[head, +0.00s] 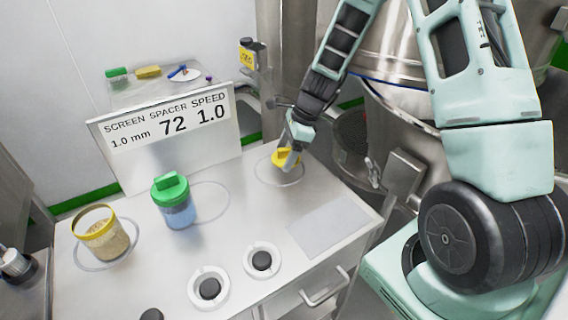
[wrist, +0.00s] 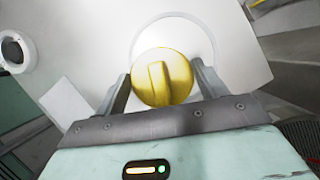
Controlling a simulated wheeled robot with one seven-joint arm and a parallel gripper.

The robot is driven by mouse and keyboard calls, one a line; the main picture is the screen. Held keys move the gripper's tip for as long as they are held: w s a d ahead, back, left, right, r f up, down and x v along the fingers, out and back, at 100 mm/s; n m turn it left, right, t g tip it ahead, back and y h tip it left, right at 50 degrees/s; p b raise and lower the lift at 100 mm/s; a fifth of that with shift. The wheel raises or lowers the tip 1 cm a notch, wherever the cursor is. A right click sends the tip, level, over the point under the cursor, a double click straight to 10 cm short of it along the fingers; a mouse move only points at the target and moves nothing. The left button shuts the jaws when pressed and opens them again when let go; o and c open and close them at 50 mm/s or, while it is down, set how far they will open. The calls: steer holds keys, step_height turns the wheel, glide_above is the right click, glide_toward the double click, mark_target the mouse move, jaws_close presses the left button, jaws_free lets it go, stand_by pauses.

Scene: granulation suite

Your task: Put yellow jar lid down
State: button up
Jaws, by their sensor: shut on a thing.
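The yellow jar lid (head: 284,158) is at the far right of the bench top, by an outlined circle. In the wrist view the round yellow lid (wrist: 162,77) has a raised bar grip and sits between the two fingers. My gripper (head: 290,156) is shut on the lid; it also shows in the wrist view (wrist: 160,88). I cannot tell whether the lid touches the bench. An open jar with a yellow rim (head: 102,235) holds tan granules and stands at the left in another outlined circle.
A blue jar with a green lid (head: 176,203) stands mid-bench next to an empty outlined circle. A sign panel (head: 165,135) rises along the back. Two white rings with black centres (head: 209,288) lie at the front. A pale rectangle (head: 327,226) at the right is clear.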

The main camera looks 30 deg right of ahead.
steer(key=shift+f, duration=1.8)
steer(key=shift+f, duration=0.1)
steer(key=o, duration=1)
steer(key=shift+c, duration=0.2)
